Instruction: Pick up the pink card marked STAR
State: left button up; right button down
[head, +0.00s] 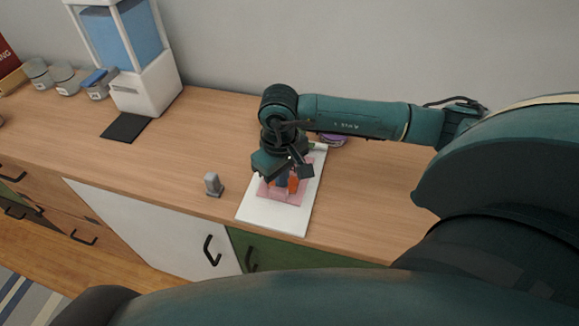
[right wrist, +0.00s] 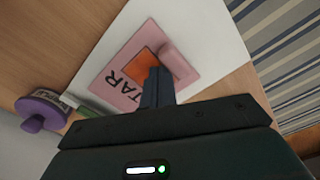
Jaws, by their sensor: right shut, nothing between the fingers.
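The pink card lies on a white board (head: 270,214) on the counter. In the right wrist view the pink card (right wrist: 124,82) shows black letters reading "TAR", partly covered by my gripper. It has an orange patch (right wrist: 148,62) and a raised pink tab (right wrist: 178,62). In the head view the pink card (head: 288,197) is partly hidden under my right gripper (head: 284,181). The right gripper is shut and empty over the card, its fingertips (right wrist: 158,72) beside the tab; I cannot tell whether they touch it. My left gripper is not in view.
A purple-lidded jar (head: 335,140) stands behind the board. A small grey object (head: 213,185) stands left of it. A white dispenser with a blue tank (head: 150,85), a dark mat (head: 126,127) and several jars (head: 65,78) are farther left. The counter between is clear.

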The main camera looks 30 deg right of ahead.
jog(key=shift+s+a, duration=0.55)
jog(key=shift+a, duration=0.1)
notch_tip(320, 180, up, 7)
jog(key=p, duration=0.3)
jog(key=shift+w+d, duration=0.25)
jog(key=shift+d, duration=0.05)
jog(key=shift+s, duration=0.1)
dwell(0.4)
